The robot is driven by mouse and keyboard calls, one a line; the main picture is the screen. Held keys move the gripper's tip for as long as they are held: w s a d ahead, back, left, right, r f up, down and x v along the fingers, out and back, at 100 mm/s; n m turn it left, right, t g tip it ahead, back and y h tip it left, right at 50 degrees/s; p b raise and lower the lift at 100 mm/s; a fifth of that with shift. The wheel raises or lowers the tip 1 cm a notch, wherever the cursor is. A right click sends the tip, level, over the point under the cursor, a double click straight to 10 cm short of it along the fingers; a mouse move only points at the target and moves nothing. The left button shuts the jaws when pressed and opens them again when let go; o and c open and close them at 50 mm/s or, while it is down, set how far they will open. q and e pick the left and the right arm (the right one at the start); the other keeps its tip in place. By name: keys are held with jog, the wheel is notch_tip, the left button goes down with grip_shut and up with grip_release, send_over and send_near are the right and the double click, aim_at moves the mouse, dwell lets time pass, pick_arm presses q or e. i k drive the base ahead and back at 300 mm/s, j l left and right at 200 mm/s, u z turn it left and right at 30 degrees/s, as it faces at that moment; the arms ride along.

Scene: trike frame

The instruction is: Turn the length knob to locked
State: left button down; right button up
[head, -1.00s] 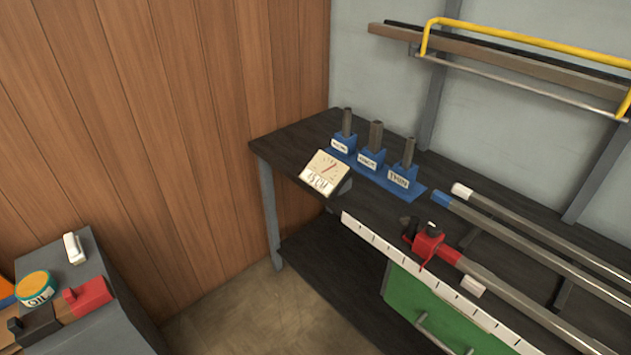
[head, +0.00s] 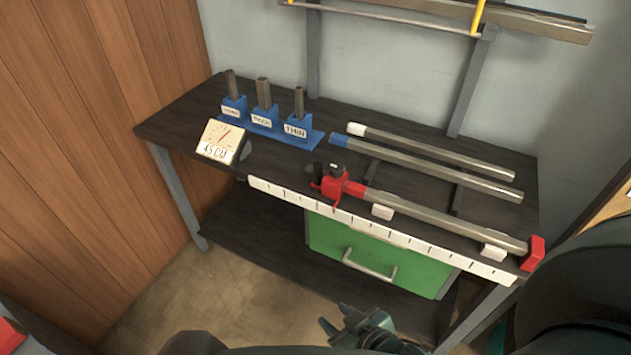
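A red slider block (head: 335,188) sits on the front tube (head: 440,218) above the white ruler strip. A small dark knob (head: 335,170) is on top of it, and a dark upright piece stands at its left. I cannot read any lock marking on the knob. A dial sign (head: 221,141) at the bench's left end reads "45 CM". My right gripper (head: 338,318) is at the bottom of the head view, in front of the green drawer, low and well apart from the knob. Its two fingers are spread with nothing between them. My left gripper is not seen.
The dark bench (head: 175,125) carries blue holders (head: 265,125) with upright tubes and two loose tubes (head: 430,168) behind the slider. A red end stop (head: 533,253) is at the right. The green drawer (head: 370,245) is below, and a wall rack (head: 420,22) hangs above.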

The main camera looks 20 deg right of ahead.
aim_at(337, 170)
jog(key=i, duration=0.25)
jog(key=i+z, duration=0.15)
jog(key=z, duration=0.25)
jog(key=i+z, duration=0.2)
jog(key=z, duration=0.25)
